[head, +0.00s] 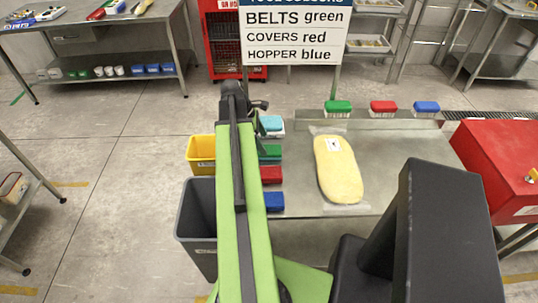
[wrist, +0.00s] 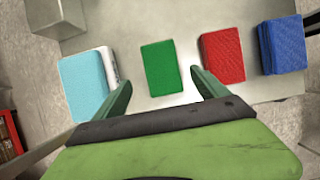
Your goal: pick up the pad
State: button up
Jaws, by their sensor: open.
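Several flat pads lie in a row along the left edge of the steel table. In the head view they are a light blue pad with a white side (head: 271,124), a green pad (head: 270,151), a red pad (head: 271,174) and a blue pad (head: 272,202). My gripper (wrist: 163,89) is open and empty. In the wrist view the green pad (wrist: 160,68) lies beyond and between its fingertips, apart from them. The light blue pad (wrist: 84,83) is left of the fingers, and the red pad (wrist: 222,57) and blue pad (wrist: 281,46) are right.
A wrapped yellow slab (head: 338,168) lies on the steel table (head: 300,190). Green, red and blue brushes stand at its back edge, and a red box (head: 497,165) is at the right. A yellow bin (head: 201,155) and a grey bin (head: 197,215) are left. A colour sign (head: 294,36) stands behind.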

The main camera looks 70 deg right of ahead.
aim_at(268, 149)
jog(key=b+x, duration=0.3)
jog(key=x, duration=0.1)
jog(key=shift+s+f, duration=0.25)
jog(key=shift+f, duration=0.1)
jog(key=shift+r, duration=0.2)
jog(key=shift+f+b, duration=0.25)
jog(key=shift+b, duration=0.05)
